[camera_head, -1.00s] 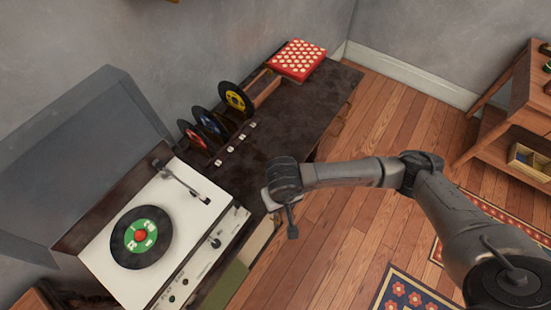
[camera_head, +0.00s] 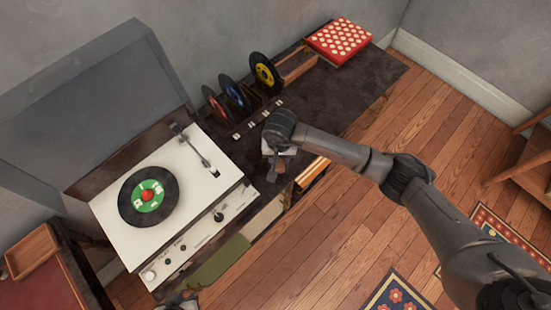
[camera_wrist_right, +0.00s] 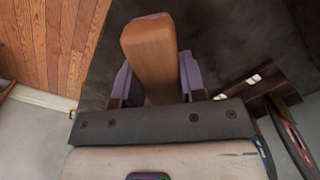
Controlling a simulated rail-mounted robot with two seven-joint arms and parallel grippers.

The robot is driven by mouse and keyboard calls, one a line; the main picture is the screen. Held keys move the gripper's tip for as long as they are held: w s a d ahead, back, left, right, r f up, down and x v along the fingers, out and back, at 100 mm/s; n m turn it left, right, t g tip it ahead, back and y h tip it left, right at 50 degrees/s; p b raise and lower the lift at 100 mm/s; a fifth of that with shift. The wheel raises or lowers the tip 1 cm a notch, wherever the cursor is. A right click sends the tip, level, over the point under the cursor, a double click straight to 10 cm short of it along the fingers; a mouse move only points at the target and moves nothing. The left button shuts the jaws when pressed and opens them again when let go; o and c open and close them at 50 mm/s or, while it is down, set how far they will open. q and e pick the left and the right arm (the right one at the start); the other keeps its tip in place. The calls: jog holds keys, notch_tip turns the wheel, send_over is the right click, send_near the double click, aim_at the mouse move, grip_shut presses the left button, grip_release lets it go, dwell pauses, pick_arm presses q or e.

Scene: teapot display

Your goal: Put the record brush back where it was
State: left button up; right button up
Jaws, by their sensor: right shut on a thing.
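The record brush, a wooden block with rounded edges (camera_wrist_right: 150,60), is between the purple-grey fingers of my right gripper (camera_wrist_right: 155,85) in the right wrist view. In the head view my right gripper (camera_head: 277,168) is over the front part of the dark console top (camera_head: 335,100), right of the record player. The brush is largely hidden there by the wrist. A small grey part at the bottom edge of the head view appears to be my left gripper (camera_head: 180,304); its fingers are not clear.
The open record player (camera_head: 105,205) holds a black record with a green label (camera_head: 148,195). Several records stand in a rack (camera_head: 238,95). Behind are an open wooden box (camera_head: 298,66) and a red dotted box (camera_head: 338,40). A wooden tray (camera_head: 31,250) is at left.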

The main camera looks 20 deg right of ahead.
jog(key=shift+w+a+f, duration=0.2)
jog(key=shift+w+f, duration=0.1)
jog(key=shift+w, duration=0.15)
jog(key=shift+w+f, duration=0.25)
jog(key=shift+w, duration=0.15)
jog(key=shift+f+b, duration=0.45)
jog(key=shift+f, duration=1.55)
jog(key=shift+f, duration=0.1)
jog(key=o, duration=0.9)
